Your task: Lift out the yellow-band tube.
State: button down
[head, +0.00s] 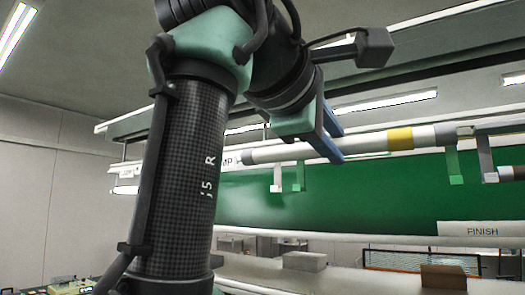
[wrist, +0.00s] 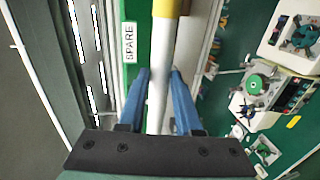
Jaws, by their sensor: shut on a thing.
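The yellow-band tube (head: 365,143) is a long pale tube with a yellow band and grey end parts. It runs nearly level across the head view, in front of the green panel's upper edge. My gripper (head: 333,135) has its blue fingers around the tube, left of the yellow band. In the wrist view the tube (wrist: 160,50) passes between the blue fingers of my gripper (wrist: 161,74), with the band at the top edge. My gripper is shut on the tube. The tube's right part lies close to the right-hand hooks; I cannot tell whether it touches them.
Another tube end (head: 512,172) shows at the far right. A FINISH label (head: 482,230) and a SPARE label (wrist: 129,43) show. Boxes (head: 304,261) stand below.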

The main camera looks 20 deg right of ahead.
jog(key=shift+f+b+v, duration=0.2)
jog(key=shift+b+v, duration=0.15)
jog(key=shift+v, duration=0.65)
jog(key=shift+f+b+v, duration=0.25)
jog(key=shift+b+v, duration=0.05)
jog(key=shift+v, duration=0.7)
